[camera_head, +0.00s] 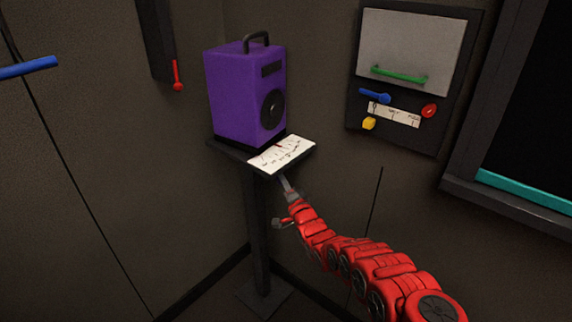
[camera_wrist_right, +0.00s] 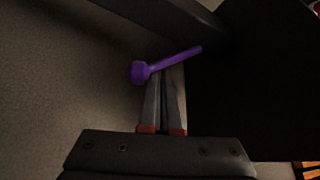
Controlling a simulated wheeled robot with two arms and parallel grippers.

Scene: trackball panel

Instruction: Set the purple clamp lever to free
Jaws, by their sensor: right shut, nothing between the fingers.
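The purple clamp lever (camera_wrist_right: 168,64) shows only in the right wrist view, as a rod with a rounded knob at its left end. It slants up to the right toward a dark surface. My right gripper (camera_wrist_right: 164,78) is shut and empty, with its fingertips right at the lever's rod; I cannot tell whether they touch. In the head view my right gripper (camera_head: 285,184) is just under the front edge of the small stand's shelf (camera_head: 234,152). The lever is hidden there. A white label card (camera_head: 282,154) lies on the shelf; its marks are too small to read. My left gripper is not in view.
A purple speaker-like box (camera_head: 232,97) with a dark handle stands on the shelf. A wall panel (camera_head: 440,125) at right has blue, red, yellow and green controls. A red lever (camera_head: 177,76) and a blue bar (camera_head: 28,67) are at left. The stand's post (camera_head: 258,230) is below the shelf.

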